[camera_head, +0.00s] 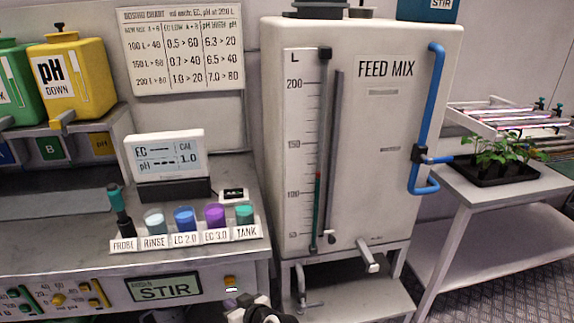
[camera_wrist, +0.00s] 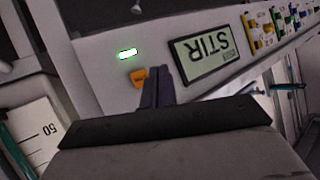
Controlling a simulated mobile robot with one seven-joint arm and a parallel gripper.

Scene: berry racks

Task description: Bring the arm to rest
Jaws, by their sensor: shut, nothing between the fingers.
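My gripper (camera_wrist: 157,86) shows in the wrist view with its two dark fingers together and nothing between them. Its tips are close to an orange button (camera_wrist: 138,76) on the bench's front panel; I cannot tell whether they touch it. A green lit indicator (camera_wrist: 127,54) is beside the button. A display reading STIR (camera_wrist: 210,48) is on the same panel, upside down in this view. In the head view the STIR display (camera_head: 164,288) is on the bench front, and part of my arm shows at the bottom edge, right of it. The fingertips are not clear there.
A white FEED MIX tank (camera_head: 405,120) with a level scale stands right of the bench. Its tap (camera_head: 368,257) sticks out low in front. Several labelled cups, including the TANK cup (camera_head: 245,217), stand on the bench. A plant tray (camera_head: 490,170) is on a side table.

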